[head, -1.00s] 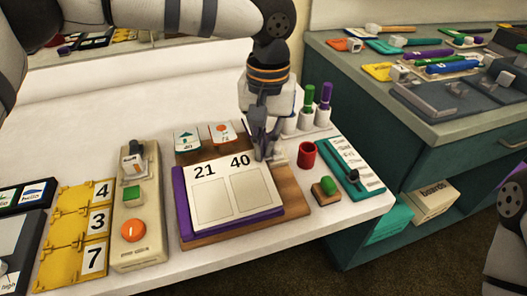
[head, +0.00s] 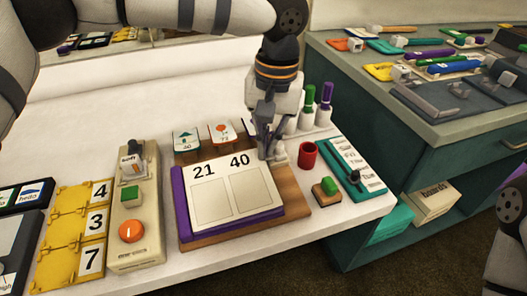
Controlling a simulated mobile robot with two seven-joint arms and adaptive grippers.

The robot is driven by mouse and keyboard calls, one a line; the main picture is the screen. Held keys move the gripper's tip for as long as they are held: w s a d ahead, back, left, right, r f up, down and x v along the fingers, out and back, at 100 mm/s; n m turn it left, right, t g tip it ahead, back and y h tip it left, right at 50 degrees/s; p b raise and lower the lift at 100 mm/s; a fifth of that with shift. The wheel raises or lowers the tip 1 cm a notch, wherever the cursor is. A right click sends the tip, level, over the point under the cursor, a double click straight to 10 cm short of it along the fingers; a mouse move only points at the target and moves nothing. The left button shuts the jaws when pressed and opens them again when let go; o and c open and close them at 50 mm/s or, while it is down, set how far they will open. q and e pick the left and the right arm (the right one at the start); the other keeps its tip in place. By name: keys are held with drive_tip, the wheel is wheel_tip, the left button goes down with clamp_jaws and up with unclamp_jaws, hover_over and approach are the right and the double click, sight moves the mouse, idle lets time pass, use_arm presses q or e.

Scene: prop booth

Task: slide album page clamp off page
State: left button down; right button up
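The album page (head: 232,198), cream with "21" and "40" above two empty frames, lies on a purple album (head: 182,205) on a brown wooden board (head: 291,190). A small light grey clamp (head: 279,157) is at the page's upper right corner, over the board; whether it still overlaps the page edge is hidden. My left gripper (head: 266,150) points down at this corner, its fingers beside or around the clamp. The fingers overlap in view, so their grip on the clamp cannot be told. My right gripper is out of view.
A red cup (head: 307,155), a green-topped block (head: 327,190) and a teal slider panel (head: 356,172) stand close on the right. White marker holders (head: 307,118) stand behind. A beige control box (head: 137,215) and yellow number panel (head: 70,235) are at left.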

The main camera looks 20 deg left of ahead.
use_arm(q)
drive_tip(key=shift+w+d+f+h, duration=0.25)
drive_tip(key=shift+d+f+h, duration=0.05)
drive_tip(key=shift+d+f, duration=0.55)
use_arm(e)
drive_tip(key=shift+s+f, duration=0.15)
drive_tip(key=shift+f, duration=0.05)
use_arm(q)
drive_tip(key=shift+w+r+p, duration=0.15)
drive_tip(key=shift+r+p, duration=0.15)
drive_tip(key=shift+r, duration=0.55)
drive_tip(key=shift+w+r+p, duration=0.1)
drive_tip(key=shift+r+p, duration=0.2)
drive_tip(key=shift+r, duration=0.55)
drive_tip(key=shift+w+d+r+p, duration=0.1)
drive_tip(key=shift+d+r+p, duration=0.1)
drive_tip(key=shift+r, duration=0.4)
drive_tip(key=shift+w+d+r+p, duration=0.1)
drive_tip(key=shift+d+r+p, duration=0.1)
drive_tip(key=shift+r, duration=0.75)
drive_tip(key=shift+s+a+r, duration=0.1)
drive_tip(key=shift+a+r, duration=0.15)
drive_tip(key=shift+a+f, duration=0.1)
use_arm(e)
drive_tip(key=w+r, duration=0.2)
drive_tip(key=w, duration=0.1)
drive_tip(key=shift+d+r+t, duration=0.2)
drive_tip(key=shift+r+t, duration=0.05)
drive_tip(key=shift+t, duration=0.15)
